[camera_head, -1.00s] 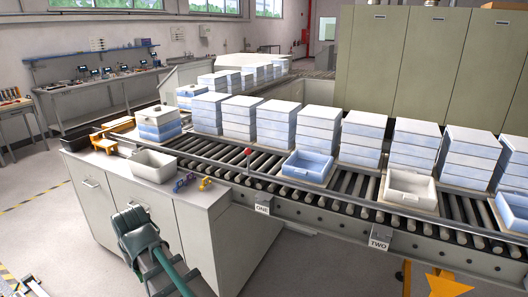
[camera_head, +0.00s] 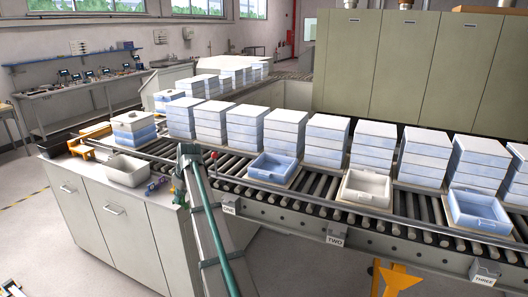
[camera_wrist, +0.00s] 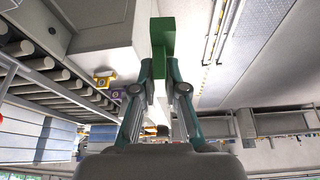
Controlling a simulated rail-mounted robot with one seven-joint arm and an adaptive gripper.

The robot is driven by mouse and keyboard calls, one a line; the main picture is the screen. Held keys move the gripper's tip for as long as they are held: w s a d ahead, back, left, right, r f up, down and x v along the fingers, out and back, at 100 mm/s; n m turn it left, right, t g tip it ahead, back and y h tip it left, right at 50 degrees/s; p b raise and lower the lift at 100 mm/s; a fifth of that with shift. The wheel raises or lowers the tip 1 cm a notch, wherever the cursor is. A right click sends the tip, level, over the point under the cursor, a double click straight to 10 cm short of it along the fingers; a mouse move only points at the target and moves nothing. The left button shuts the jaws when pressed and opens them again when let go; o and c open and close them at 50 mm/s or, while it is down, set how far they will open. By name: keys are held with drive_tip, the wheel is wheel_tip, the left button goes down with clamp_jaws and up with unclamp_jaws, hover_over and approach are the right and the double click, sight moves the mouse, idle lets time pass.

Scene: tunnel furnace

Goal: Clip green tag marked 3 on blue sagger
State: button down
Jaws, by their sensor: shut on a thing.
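In the wrist view my gripper (camera_wrist: 160,68) is shut on a green tag (camera_wrist: 163,36), which sticks out beyond the fingertips. Its number is not readable. In the head view my arm rises in front of the cabinet and conveyor; the held tag cannot be made out clearly there. An open blue sagger (camera_head: 272,168) sits on the roller conveyor behind the ONE label. Another open blue sagger (camera_head: 480,211) sits farther right, near the THREE label. My gripper is apart from both.
An open white sagger (camera_head: 367,187) sits between the blue ones, near TWO. Stacked saggers line the conveyor behind. A grey bin (camera_head: 126,171) stands on the cabinet. A yellow tag (camera_wrist: 103,81) and a purple tag (camera_wrist: 116,97) lie on the cabinet top.

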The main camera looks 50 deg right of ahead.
drive_tip(key=s+d+r+p, duration=0.1)
drive_tip(key=d+r, duration=0.1)
drive_tip(key=d, duration=1)
drive_tip(key=s+d+r+p, duration=0.1)
drive_tip(key=s+d, duration=0.1)
drive_tip(key=d, duration=1)
wheel_tip(320, 180, up, 2)
drive_tip(key=n+p, duration=0.1)
hover_over(262, 172)
drive_tip(key=s, duration=0.1)
drive_tip(key=shift+s+d+f+y, duration=0.1)
drive_tip(key=shift+s+f+y, duration=0.05)
drive_tip(key=shift+s+y, duration=0.15)
drive_tip(key=shift+w+f, duration=0.1)
drive_tip(key=shift+f, duration=1.15)
drive_tip(key=shift+f+b, duration=0.1)
drive_tip(key=shift+b, duration=0.3)
drive_tip(key=shift+f+b, duration=0.4)
drive_tip(key=shift+f, duration=0.5)
drive_tip(key=shift+f+b, duration=0.45)
drive_tip(key=shift+f, duration=0.55)
